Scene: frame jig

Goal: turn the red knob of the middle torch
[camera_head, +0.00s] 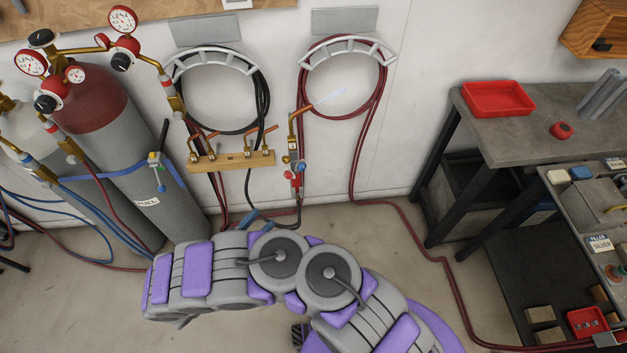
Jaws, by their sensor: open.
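A brass torch (293,148) hangs upright at the right end of a wooden wall rack (236,161). Near its lower end are a red knob (289,175) and a blue knob (302,167), close together. A pale bluish streak, like a flame, shows at the upper right of the torch, in front of the red hose coil. It is the only whole torch I can make out, so I cannot tell which is the middle one. My purple and grey arm crosses the lower centre, below and apart from the torch. My gripper does not show.
Gas cylinders (88,100) with gauges stand at the left. Black hose (263,100) and red hose (382,85) hang coiled on the wall. A workbench (540,125) with a red tray (497,97) stands at the right. A red hose runs across the floor.

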